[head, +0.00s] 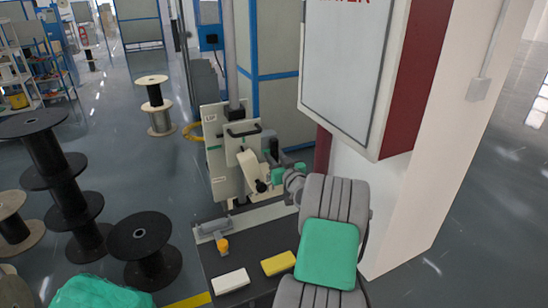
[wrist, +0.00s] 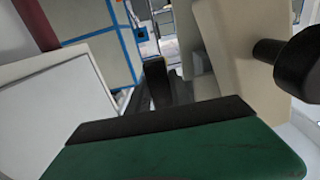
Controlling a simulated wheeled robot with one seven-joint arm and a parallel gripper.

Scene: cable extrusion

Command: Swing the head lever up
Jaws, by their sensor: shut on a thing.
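The extruder head (head: 248,168) is a cream, tilted block on the front of a pale upright machine plate, with a black knob (head: 261,187) at its lower end. In the wrist view the cream part (wrist: 240,45) fills the upper right, with the black knob (wrist: 297,62) sticking out of it. My gripper (head: 268,155) reaches in from the right, close against the head. It is shut on the head lever; the lever and the grip itself are mostly hidden. A dark finger (wrist: 157,82) shows left of the cream part.
A white-fronted, red-sided cabinet (head: 355,70) hangs close above my arm at the right. A dark bench (head: 240,262) below holds a white block (head: 230,281), a yellow block (head: 279,263) and a grey tool with an orange part (head: 222,243). Black spools (head: 143,240) stand at the left.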

